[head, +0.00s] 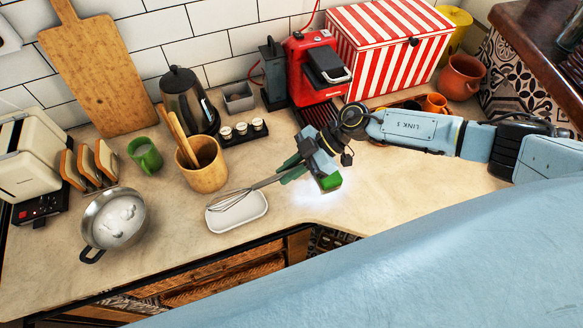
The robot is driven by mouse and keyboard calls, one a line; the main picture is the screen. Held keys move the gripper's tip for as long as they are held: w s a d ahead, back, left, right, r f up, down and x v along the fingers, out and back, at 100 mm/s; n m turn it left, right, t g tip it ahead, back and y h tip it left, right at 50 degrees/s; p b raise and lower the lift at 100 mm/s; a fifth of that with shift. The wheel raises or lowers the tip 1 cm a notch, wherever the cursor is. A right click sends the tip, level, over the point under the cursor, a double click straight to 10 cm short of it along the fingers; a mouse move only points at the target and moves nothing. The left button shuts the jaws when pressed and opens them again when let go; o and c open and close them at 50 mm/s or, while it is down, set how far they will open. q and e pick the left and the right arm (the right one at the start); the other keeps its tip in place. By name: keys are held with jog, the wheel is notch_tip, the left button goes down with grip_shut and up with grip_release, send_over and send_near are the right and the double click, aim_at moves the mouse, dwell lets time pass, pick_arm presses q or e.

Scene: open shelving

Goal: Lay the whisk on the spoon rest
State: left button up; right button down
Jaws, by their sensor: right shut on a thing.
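The whisk (262,184) has wire loops at its left end and a grey handle. My right gripper (292,168) is shut on the handle, at its right end. The spoon rest (246,219) is a white, shallow, rounded rectangular dish near the front edge of the counter. The wire loops are over the left and back part of the spoon rest. I cannot tell whether they touch it or hang just above it. The gripper is to the right of and behind the spoon rest. My left gripper is not in view.
A wooden utensil crock (207,176) stands just left of and behind the spoon rest. A steel pan (112,218) and a green mug (145,155) are further left. A red coffee machine (304,82) stands behind the gripper. The counter (400,180) is clear to the right.

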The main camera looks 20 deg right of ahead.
jog(key=shift+s+d+f+m+t, duration=0.2)
jog(key=shift+s+f+m+t, duration=0.15)
jog(key=shift+m+t, duration=0.45)
jog(key=shift+f+t, duration=0.2)
jog(key=shift+t, duration=0.1)
notch_tip(320, 180, down, 5)
jog(key=b, duration=0.6)
jog(key=shift+f, duration=0.2)
jog(key=shift+f+b, duration=0.55)
jog(key=shift+f, duration=0.95)
